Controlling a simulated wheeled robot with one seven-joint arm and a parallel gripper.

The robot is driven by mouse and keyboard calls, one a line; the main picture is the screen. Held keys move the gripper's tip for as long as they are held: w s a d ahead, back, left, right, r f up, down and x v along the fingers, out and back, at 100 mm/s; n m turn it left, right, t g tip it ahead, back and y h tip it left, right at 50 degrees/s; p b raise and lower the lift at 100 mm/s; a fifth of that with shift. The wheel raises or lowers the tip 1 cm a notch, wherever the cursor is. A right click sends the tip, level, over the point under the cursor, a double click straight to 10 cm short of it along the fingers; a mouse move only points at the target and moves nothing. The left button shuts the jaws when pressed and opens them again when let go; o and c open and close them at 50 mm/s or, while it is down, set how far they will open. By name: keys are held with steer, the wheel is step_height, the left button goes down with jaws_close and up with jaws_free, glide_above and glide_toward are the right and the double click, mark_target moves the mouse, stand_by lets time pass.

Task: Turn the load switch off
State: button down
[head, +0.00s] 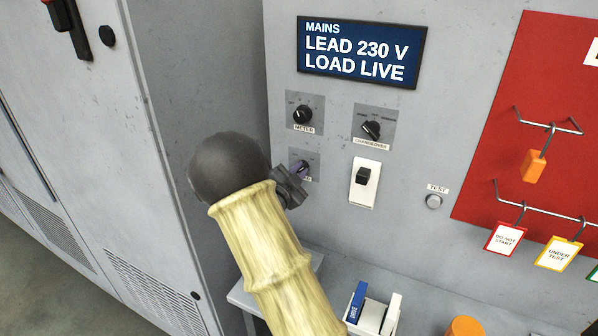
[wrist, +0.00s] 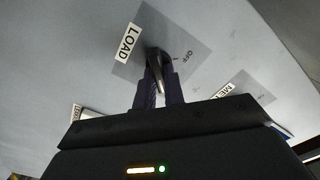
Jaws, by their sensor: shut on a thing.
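The load switch is a small dark knob on a grey plate, its "LOAD" and "OFF" labels readable in the wrist view. The knob (wrist: 156,57) stands between the two dark fingers of my gripper (wrist: 160,88), which is shut on it. In the head view my gripper (head: 298,180) is at the load switch plate (head: 313,161), and my arm and hand hide most of the knob and its label. Which way the knob points is hard to tell. The mains display (head: 361,53) reads "LEAD 230 V" and "LOAD LIVE".
The meter knob (head: 303,114) and changeover knob (head: 371,130) are just above. A black rocker switch (head: 363,178) and a test button (head: 433,201) are to the right. A red board (head: 490,110) with hooks and tags is further right. Below, a shelf holds blue and white items.

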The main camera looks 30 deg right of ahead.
steer(key=shift+n, duration=0.3)
steer(key=shift+r+n, duration=0.1)
steer(key=shift+n, duration=0.3)
steer(key=shift+w+a+n+p, duration=0.15)
steer(key=shift+n+p, duration=0.85)
steer(key=shift+n, duration=1.75)
steer(key=shift+w+a+n+p, duration=0.1)
steer(key=shift+n+p, duration=0.9)
steer(key=shift+n, duration=1.8)
steer(key=shift+w+a+n+p, duration=0.15)
steer(key=shift+n+p, duration=0.85)
steer(key=shift+n, duration=1.75)
steer(key=shift+d, duration=0.1)
steer(key=c, duration=1.5)
jaws_free()
